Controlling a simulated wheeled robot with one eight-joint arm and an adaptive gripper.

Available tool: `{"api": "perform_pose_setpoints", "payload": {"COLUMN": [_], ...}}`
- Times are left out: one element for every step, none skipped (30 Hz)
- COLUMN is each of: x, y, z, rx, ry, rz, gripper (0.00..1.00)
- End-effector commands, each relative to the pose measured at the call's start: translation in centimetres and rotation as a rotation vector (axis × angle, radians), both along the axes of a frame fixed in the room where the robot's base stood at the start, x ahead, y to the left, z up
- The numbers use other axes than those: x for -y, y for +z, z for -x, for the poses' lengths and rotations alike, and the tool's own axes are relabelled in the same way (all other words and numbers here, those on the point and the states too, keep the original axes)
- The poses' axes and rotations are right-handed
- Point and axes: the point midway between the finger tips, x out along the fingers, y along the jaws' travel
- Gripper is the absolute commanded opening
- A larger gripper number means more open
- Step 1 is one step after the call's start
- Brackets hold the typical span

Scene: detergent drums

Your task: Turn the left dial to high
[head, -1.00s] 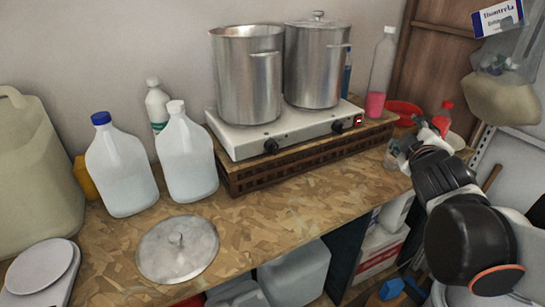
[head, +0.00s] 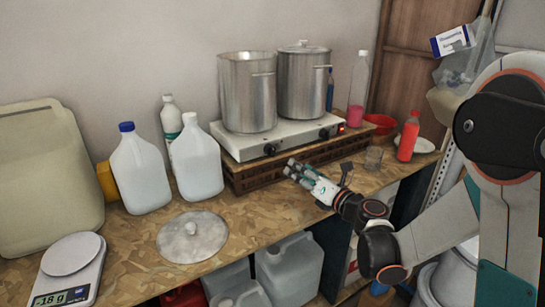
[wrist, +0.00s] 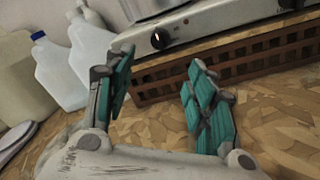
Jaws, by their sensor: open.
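The left dial (head: 270,149) is a black knob on the front of the white hot plate (head: 300,137), below the open pot. It also shows in the wrist view (wrist: 160,39), above and between my fingers, with a light mark on it. The right dial (head: 324,133) is a similar black knob near a lit red switch. My gripper (head: 290,167) is open and empty, in front of and below the hot plate, apart from the left dial. In the wrist view my gripper (wrist: 160,85) has its teal-padded fingers spread wide.
An open steel pot (head: 249,92) and a lidded pot (head: 303,82) stand on the hot plate, which rests on a brown slatted crate (head: 240,181). White jugs (head: 197,160) stand to the left. A loose lid (head: 192,237) lies on the bench, with bare bench around it.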

Motion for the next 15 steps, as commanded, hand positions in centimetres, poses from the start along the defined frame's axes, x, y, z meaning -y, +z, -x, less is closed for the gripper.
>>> {"api": "perform_pose_setpoints", "payload": {"x": [-0.3, -0.5, -0.8, -1.0, -1.3, -1.7, -2.1, -2.5, -2.9, -3.3, -3.7, -4.1, -4.5, -4.9, -5.3], "y": [-0.1, -0.1, -0.1, -0.2, -0.2, -0.2, -0.2, -0.2, -0.2, -0.2, -0.2, -0.2, -0.2, -0.2, -0.2], "z": [-0.3, -0.5, -0.8, -1.2, -1.5, -2.1, -2.5, -3.0, -3.6, -4.1, -4.6, -5.2, -5.7, -6.2, -6.8], "rx": [0.001, 0.001, 0.0, 0.0, 0.0, 0.0, 0.0, 0.0, 0.0, 0.0, 0.0, -0.001, -0.001, -0.001, 0.0], "ry": [0.003, 0.003, 0.003, 0.003, 0.004, 0.004, 0.003, 0.002, 0.003, 0.003, 0.002, 0.002, 0.002, 0.002, 0.002], "rz": [0.002, 0.002, 0.001, 0.001, 0.0, 0.0, 0.0, -0.001, -0.001, -0.001, -0.001, -0.002, -0.002, -0.002, -0.002], "gripper": [0.5, 0.5, 0.5, 0.5, 0.5, 0.5, 0.5, 0.5, 0.5, 0.5, 0.5, 0.5, 0.5, 0.5, 0.5]}}
